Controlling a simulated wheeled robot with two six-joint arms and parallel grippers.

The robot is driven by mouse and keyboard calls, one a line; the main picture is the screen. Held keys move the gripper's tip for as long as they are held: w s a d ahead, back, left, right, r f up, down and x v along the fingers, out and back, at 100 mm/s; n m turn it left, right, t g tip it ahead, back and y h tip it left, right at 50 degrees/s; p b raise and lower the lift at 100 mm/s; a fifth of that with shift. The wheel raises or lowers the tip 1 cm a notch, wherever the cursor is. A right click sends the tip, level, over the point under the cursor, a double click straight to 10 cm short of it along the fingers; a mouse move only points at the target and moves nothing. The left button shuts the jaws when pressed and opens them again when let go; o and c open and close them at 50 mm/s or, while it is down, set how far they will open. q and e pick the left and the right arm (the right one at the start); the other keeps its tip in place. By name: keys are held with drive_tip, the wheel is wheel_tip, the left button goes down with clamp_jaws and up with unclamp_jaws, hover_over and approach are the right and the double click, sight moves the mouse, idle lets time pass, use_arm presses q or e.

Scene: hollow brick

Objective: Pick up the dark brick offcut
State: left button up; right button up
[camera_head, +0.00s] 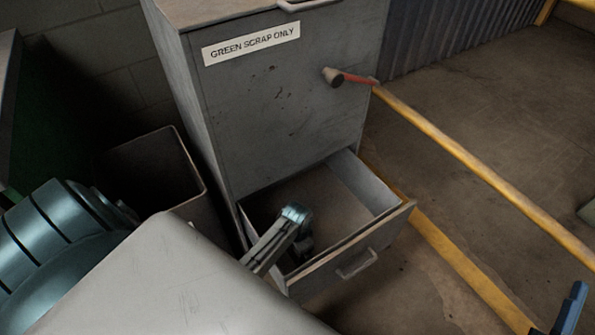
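No dark brick offcut can be made out in the head view. A grey metal cabinet (285,95) carries a label (251,44) reading "GREEN SCRAP ONLY". Its lower drawer (372,188) is pulled open. My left arm comes in from the left, and what looks like its gripper (287,235), grey with a teal end, is over or in the open drawer. A dark shape beside the teal end cannot be told apart as gripper or object. Whether the fingers are open or shut is unclear.
An open grey bin (160,170) stands left of the cabinet. A yellow floor stripe (465,265) lies below. A blue upright piece (572,308) is at the bottom right.

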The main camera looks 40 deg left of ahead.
use_arm(q)
drive_tip(key=shift+f, duration=0.1)
drive_tip(key=c, duration=1)
use_arm(e)
drive_tip(key=shift+r, duration=0.25)
use_arm(q)
drive_tip(key=shift+r, duration=0.2)
use_arm(e)
drive_tip(key=shift+f, duration=0.1)
use_arm(q)
wheel_tip(320, 180, up, 5)
drive_tip(key=shift+f+p, duration=0.15)
drive_tip(key=shift+p, duration=0.85)
wheel_tip(320, 180, up, 4)
drive_tip(key=shift+r+p, duration=0.2)
drive_tip(key=shift+p, duration=0.5)
drive_tip(key=shift+r, duration=0.35)
use_arm(e)
drive_tip(key=s+f+g, duration=0.2)
drive_tip(key=f+g, duration=0.3)
drive_tip(key=f, duration=0.4)
drive_tip(key=s+a+f+m+g, duration=0.1)
drive_tip(key=s+f+g, duration=0.2)
drive_tip(key=f+g, duration=0.3)
drive_tip(key=shift+s+a+f+g, duration=0.2)
drive_tip(key=shift+f+g, duration=0.1)
drive_tip(key=shift+f, duration=1.25)
